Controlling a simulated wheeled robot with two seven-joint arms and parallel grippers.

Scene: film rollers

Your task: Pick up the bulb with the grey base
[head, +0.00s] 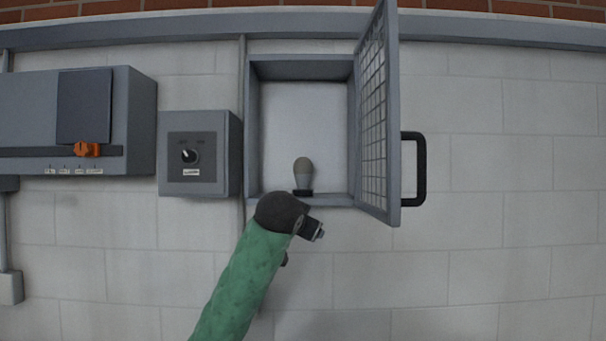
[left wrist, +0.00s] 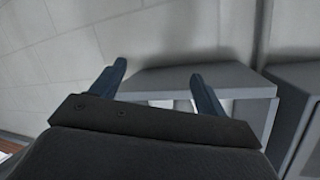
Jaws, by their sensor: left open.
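A bulb (head: 303,170) with a pale grey-beige rounded top stands upright in the open wall cabinet (head: 353,110), near its lower edge. A dark part shows at its foot; I cannot tell whether this is its base or part of my gripper. My left gripper (head: 312,229), on the green-sleeved arm, is just below the bulb, at the cabinet's lower edge, and mostly hidden by the wrist. In the left wrist view its two dark fingers (left wrist: 160,76) are spread apart, with the grey cabinet edge (left wrist: 195,80) beyond them. No bulb is clearly visible there. My right gripper is not in view.
The mesh cabinet door (head: 376,120) stands open on the right, with a black handle (head: 420,168). A grey switch box (head: 200,153) and a larger grey unit with an orange knob (head: 88,150) are on the left. The wall right of the door is clear.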

